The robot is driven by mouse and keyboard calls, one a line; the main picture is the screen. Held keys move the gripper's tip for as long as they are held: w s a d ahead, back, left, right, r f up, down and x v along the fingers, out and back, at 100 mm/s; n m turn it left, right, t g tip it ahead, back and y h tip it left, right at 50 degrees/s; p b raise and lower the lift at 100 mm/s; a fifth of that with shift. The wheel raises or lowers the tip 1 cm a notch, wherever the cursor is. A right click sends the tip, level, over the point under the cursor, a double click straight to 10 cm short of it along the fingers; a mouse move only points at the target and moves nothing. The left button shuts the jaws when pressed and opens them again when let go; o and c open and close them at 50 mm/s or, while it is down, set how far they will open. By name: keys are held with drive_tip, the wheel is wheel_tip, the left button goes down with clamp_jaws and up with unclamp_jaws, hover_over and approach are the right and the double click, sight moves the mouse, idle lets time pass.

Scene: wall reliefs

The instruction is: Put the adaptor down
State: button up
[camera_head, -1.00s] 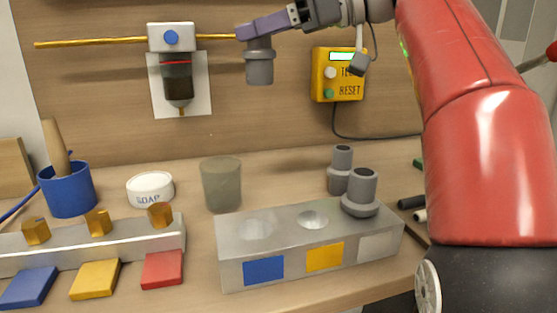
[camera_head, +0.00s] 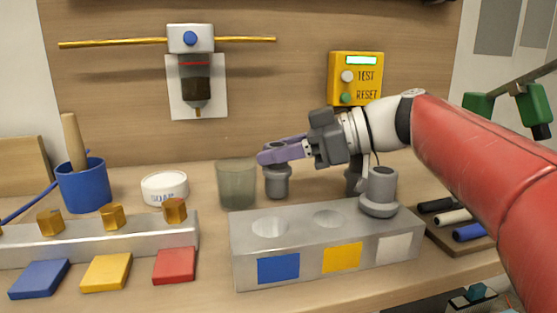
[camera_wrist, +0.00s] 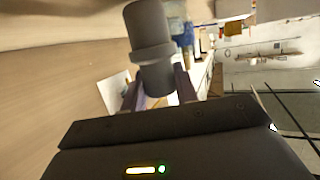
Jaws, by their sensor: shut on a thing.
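My gripper (camera_head: 270,156), with purple fingers, is shut on a grey stepped adaptor (camera_head: 277,183). The adaptor is upright, behind the grey block (camera_head: 240,265) and just right of the cloudy cup (camera_head: 237,185). Its lower end is close to the bench top; I cannot tell whether it touches. In the wrist view the adaptor (camera_wrist: 150,48) sits between my two fingers. A second grey adaptor (camera_head: 379,190) stands at the right end of the block. A third (camera_head: 353,182) stands behind the block, partly hidden by my wrist.
The block has two empty round hollows at its left and middle, above blue and yellow labels. A soap dish (camera_head: 165,188) and blue pot (camera_head: 83,186) stand left. A pipe fitting with a filter (camera_head: 196,80) and a yellow test box (camera_head: 355,78) are on the wall.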

drive_tip(key=shift+f, duration=0.55)
drive_tip(key=shift+f, duration=0.1)
drive_tip(key=shift+f, duration=0.1)
drive_tip(key=o, duration=1)
drive_tip(key=shift+o, duration=0.2)
